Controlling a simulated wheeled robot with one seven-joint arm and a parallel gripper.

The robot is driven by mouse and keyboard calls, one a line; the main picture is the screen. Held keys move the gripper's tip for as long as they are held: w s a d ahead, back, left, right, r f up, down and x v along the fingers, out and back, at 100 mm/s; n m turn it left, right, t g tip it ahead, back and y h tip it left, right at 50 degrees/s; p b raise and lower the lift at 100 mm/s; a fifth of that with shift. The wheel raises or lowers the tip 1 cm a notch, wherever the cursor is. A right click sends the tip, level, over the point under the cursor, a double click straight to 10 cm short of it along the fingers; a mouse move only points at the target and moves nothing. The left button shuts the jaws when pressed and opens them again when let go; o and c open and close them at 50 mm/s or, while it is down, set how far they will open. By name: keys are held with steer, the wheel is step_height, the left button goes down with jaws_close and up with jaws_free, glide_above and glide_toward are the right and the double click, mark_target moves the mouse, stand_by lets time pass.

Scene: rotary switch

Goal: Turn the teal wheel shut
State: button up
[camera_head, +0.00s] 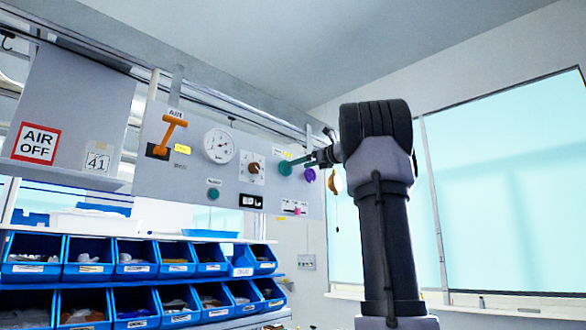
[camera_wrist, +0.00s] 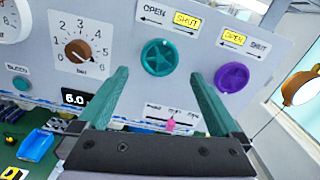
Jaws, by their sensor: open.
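The teal wheel (camera_wrist: 158,57) is a round spoked knob on the grey panel, under a label with OPEN at left and SHUT at right. The SHUT word is on yellow. In the head view the teal wheel (camera_head: 285,168) is at the panel's right part. My gripper (camera_wrist: 158,76) is open, its two green fingers apart, with the wheel showing between and just beyond the tips. I cannot tell the gap to the wheel exactly. In the head view my gripper (camera_head: 308,160) is close to the panel, partly hidden by my arm.
A purple wheel (camera_wrist: 231,77) is right of the teal one. A brown dial knob (camera_wrist: 78,50) is at left, a pink slider (camera_wrist: 170,124) below. An orange lever (camera_head: 170,133) and gauge (camera_head: 219,145) are further left. Blue bins (camera_head: 135,262) stand below the panel.

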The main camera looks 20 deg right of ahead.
steer(key=shift+v, duration=2.25)
steer(key=s+a+f+n+g+h, duration=0.1)
steer(key=s+a+f+n+g, duration=0.2)
steer(key=s+a+f+n, duration=0.55)
steer(key=s+a+f+n+g, duration=0.25)
steer(key=a+f, duration=0.25)
steer(key=f, duration=0.6)
steer(key=s+a+f+n+g+h, duration=0.1)
steer(key=s+a+f+n+g, duration=0.2)
steer(key=s+a+f+n, duration=0.55)
steer(key=s+f+n+h, duration=0.1)
steer(key=s+f+n, duration=0.2)
steer(key=f, duration=0.3)
steer(key=s+f+n+g+h, duration=0.1)
steer(key=s+f+n, duration=0.2)
steer(key=f, duration=0.4)
steer(key=shift+s+f, duration=0.3)
steer(key=shift+s, duration=0.2)
